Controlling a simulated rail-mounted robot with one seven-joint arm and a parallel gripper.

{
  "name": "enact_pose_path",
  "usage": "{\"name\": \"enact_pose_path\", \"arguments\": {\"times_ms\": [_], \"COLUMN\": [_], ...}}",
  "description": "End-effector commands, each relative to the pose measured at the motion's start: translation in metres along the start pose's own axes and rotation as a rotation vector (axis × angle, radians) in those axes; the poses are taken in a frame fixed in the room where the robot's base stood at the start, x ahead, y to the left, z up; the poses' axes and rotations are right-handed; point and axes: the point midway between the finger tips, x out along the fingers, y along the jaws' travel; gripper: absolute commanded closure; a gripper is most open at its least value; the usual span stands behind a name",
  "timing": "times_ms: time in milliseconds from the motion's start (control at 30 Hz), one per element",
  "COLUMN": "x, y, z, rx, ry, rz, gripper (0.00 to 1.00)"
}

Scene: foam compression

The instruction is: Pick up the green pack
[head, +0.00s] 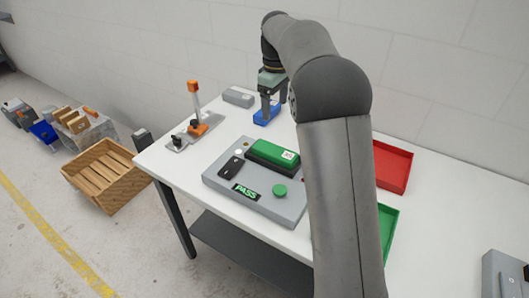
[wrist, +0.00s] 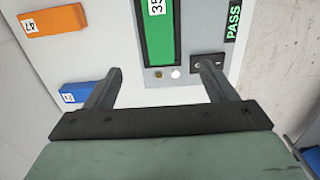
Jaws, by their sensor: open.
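The green pack (head: 273,153) is a long block with a white label, lying on a grey fixture (head: 222,178) with a lit PASS display. In the wrist view the pack (wrist: 157,30) shows its label, reading 35, and lies ahead of my gripper, roughly in line with the gap between the fingers. My gripper (wrist: 160,70) is open with nothing between its fingers. In the head view my gripper (head: 267,112) hangs behind the fixture, apart from the pack and close to a blue block (head: 261,117).
An orange block (wrist: 52,20) and the blue block (wrist: 84,94) lie left in the wrist view. An orange-handled clamp (head: 195,115) stands on the table's left. A red tray (head: 392,166) and green tray (head: 387,226) lie right, partly behind my arm. A wooden crate (head: 105,175) is on the floor.

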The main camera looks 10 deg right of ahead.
Motion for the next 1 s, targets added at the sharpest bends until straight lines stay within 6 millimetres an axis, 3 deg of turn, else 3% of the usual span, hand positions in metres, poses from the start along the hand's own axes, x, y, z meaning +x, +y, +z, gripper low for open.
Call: {"name": "enact_pose_path", "arguments": {"times_ms": [500, 767, 1000], "x": [0.1, 0.12, 0.155], "y": [-0.001, 0.0, 0.0], "z": [0.0, 0.0, 0.002], "rx": [0.0, 0.001, 0.001], "ry": [-0.002, 0.0, -0.002], "rz": [-0.002, 0.0, -0.003], "gripper": [0.22, 0.22, 0.22]}}
